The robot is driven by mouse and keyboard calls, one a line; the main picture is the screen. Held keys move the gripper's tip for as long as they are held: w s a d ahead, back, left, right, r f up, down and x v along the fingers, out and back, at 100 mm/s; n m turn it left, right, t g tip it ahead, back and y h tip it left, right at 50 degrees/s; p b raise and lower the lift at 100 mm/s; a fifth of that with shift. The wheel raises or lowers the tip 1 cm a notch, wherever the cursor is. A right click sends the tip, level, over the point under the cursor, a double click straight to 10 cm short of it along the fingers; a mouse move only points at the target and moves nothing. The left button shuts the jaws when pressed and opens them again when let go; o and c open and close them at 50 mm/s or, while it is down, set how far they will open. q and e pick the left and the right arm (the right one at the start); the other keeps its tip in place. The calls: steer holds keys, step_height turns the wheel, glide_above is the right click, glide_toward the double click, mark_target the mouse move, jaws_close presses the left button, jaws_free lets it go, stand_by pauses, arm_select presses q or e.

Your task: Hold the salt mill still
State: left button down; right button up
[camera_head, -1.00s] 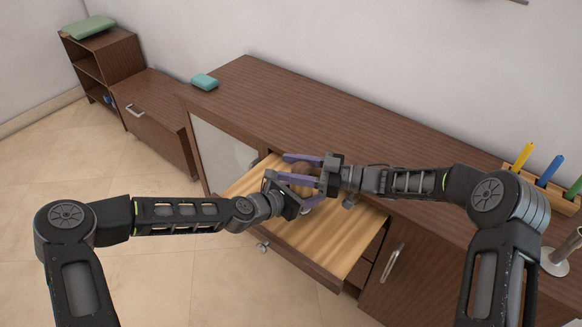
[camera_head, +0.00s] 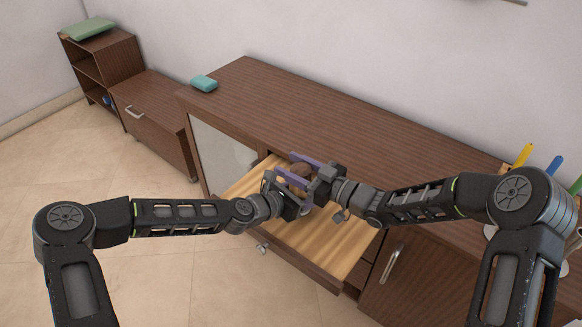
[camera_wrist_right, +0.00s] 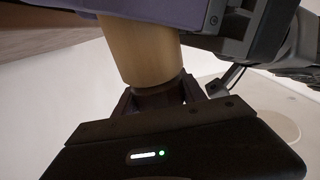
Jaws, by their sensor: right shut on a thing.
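The salt mill (camera_head: 299,170) is a small brown shape between the purple fingers of my right gripper (camera_head: 300,171), above the open drawer. The right gripper is shut on it. In the right wrist view, the mill (camera_wrist_right: 143,52) is a tan cylinder with a darker brown part below it, and a purple finger crosses its top. My left gripper (camera_head: 292,196) is close against the mill's near side, partly overlapped by the right gripper. Its fingertips are hidden, so I cannot tell whether it is open or shut.
The wooden drawer (camera_head: 325,245) stands open below both grippers. The brown cabinet top (camera_head: 330,115) is mostly clear, with a teal object (camera_head: 204,83) at its left end. Yellow, blue and green handles stand at the right edge. A low cabinet (camera_head: 152,105) is at the left.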

steer(key=m+t+h, duration=0.4)
steer(key=t, duration=0.1)
steer(key=shift+w+d+r+h, duration=0.15)
steer(key=shift+w+h, duration=0.15)
steer(key=shift+w+d+m+t+h, duration=0.15)
steer(key=shift+m+t+h, duration=0.3)
steer(key=shift+m+h, duration=0.35)
steer(key=shift+d+m+t+h, duration=0.2)
steer(key=shift+m+t+h, duration=0.3)
steer(key=shift+h, duration=0.5)
steer(key=shift+w+d+m+t+h, duration=0.15)
steer(key=shift+m+t+h, duration=0.2)
steer(key=shift+m+h, duration=0.5)
steer(key=o, duration=1.4)
steer(key=shift+d+h, duration=0.1)
steer(key=shift+h, duration=0.15)
steer(key=shift+c, duration=0.2)
steer(key=shift+s, duration=0.1)
